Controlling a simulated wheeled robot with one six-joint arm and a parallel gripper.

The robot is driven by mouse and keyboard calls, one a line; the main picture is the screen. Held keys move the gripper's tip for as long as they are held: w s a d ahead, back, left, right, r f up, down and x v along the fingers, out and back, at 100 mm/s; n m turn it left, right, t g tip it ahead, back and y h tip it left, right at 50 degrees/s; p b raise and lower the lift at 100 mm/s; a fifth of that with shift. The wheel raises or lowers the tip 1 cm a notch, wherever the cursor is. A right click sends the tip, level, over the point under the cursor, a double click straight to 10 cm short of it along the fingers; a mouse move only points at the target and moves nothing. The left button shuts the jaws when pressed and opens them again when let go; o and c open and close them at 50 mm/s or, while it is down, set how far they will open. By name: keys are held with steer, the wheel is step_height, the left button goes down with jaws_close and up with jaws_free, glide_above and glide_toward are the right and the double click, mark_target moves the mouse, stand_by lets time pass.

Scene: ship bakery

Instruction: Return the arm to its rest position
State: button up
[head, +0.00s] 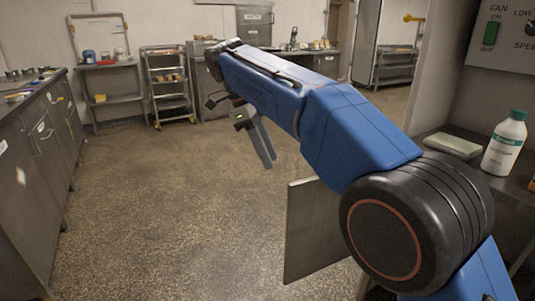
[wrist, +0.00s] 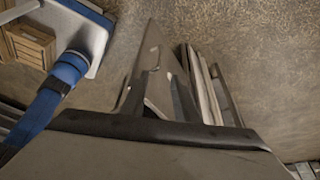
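My blue arm reaches from the lower right of the head view up to the middle, bent and held above the floor. My gripper (head: 265,150) hangs at its far end with grey fingers pointing down over open floor. The fingers (wrist: 178,75) also show in the wrist view, pointing away from the camera. Nothing is seen held between them. Their exact spread is unclear from these angles.
A steel counter with drawers (head: 38,140) runs along the left. A wheeled rack (head: 167,83) stands at the back. A grey panel (head: 315,230) stands below my arm. A white bottle (head: 504,145) stands on the right counter. Wooden crates (wrist: 32,45) show in the wrist view. The middle floor is clear.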

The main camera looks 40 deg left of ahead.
stand_by(0.3)
steer(key=w+d+r+n+y, duration=0.1)
steer(key=w+d+r, duration=0.1)
steer(key=w+d, duration=0.35)
steer(key=w+d+r+n, duration=0.1)
steer(key=w+d, duration=0.1)
steer(key=d, duration=0.6)
steer(key=w+d+r+n+y, duration=0.1)
steer(key=w+d+r, duration=0.15)
steer(key=d, duration=0.35)
steer(key=w+d+n+y, duration=0.1)
steer(key=d+n, duration=0.3)
steer(key=d, duration=2)
steer(key=s+d+f+n, duration=0.1)
steer(key=s+d+f, duration=0.2)
steer(key=d, duration=0.3)
steer(key=s+d+f+n+y, duration=0.1)
steer(key=s+d+f, duration=0.15)
steer(key=d, duration=0.35)
steer(key=s+d+f+n, duration=0.1)
steer(key=s+d+f, duration=0.1)
steer(key=s+d, duration=0.3)
steer(key=s+d+f+n+t, duration=0.2)
steer(key=s+d+f+n, duration=0.1)
steer(key=s+d+f, duration=0.7)
step_height(320, 180, down, 3)
steer(key=shift+s+d+f+t, duration=0.2)
steer(key=shift+s+d+t, duration=0.2)
steer(key=shift+s, duration=0.2)
